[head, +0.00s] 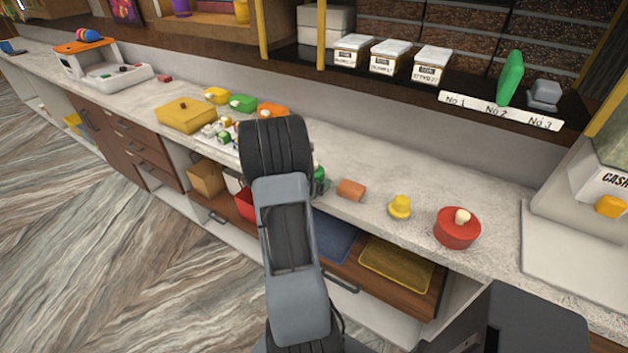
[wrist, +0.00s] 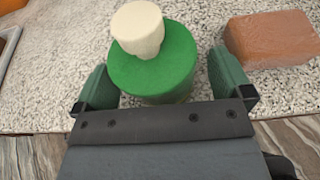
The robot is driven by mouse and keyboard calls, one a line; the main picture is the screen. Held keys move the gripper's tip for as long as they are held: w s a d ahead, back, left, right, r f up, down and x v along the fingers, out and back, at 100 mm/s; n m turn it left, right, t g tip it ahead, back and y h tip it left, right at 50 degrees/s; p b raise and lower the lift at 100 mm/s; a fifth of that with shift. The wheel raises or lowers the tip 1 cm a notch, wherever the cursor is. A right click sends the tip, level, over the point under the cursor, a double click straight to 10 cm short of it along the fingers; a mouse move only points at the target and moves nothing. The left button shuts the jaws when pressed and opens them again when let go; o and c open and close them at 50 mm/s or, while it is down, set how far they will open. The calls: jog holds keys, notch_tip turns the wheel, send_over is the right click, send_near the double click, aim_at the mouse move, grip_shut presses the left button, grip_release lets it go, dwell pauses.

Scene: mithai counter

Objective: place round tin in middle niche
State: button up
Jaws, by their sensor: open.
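A round green tin (wrist: 155,75) with a cream knob (wrist: 138,28) stands on the counter in the wrist view. My gripper (wrist: 163,88) is open, with one finger on each side of the tin and visible gaps between. In the head view my arm hides most of this spot; only a bit of green (head: 320,180) shows beside it. A red round tin (head: 457,228) with a cream knob stands farther right on the counter. A strip marked No 1, No 2, No 3 (head: 500,110) runs along the upper shelf; I cannot tell which place is the middle niche.
An orange-brown block (wrist: 272,40) lies right of the green tin; a yellow knobbed piece (head: 400,207) stands beyond it. Small items and a yellow box (head: 186,115) crowd the counter to the left. White-lidded boxes (head: 390,58) stand on the dark shelf.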

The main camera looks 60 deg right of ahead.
jog(key=shift+d+f, duration=0.15)
jog(key=shift+d, duration=0.15)
grip_shut()
dwell(0.8)
